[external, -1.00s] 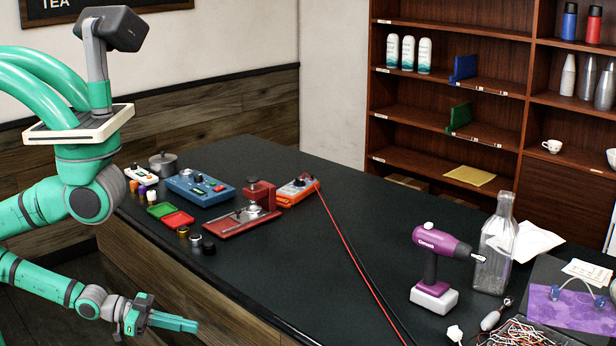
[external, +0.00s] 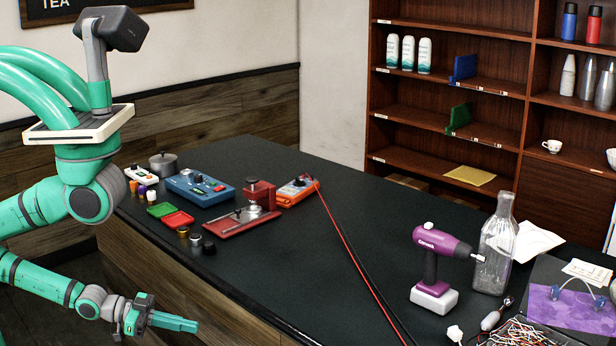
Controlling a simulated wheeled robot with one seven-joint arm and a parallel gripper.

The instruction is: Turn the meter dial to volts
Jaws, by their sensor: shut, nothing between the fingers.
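The meter looks to be the orange device (external: 290,195) at the back of the counter, beside the red fixture. A red and a black lead run from it toward the front right. Its dial is too small here to read its setting. My gripper (external: 176,322) is at the lower left, in front of the counter's front edge and below its top. Its fingers are together and hold nothing. It is far from the meter and touches nothing.
A red fixture (external: 232,225), a blue device (external: 198,188) and small trays stand left of the meter. A purple drill (external: 432,265), a glass bottle (external: 495,245) and loose wires are at the right. The counter's middle (external: 290,265) is clear except for the leads.

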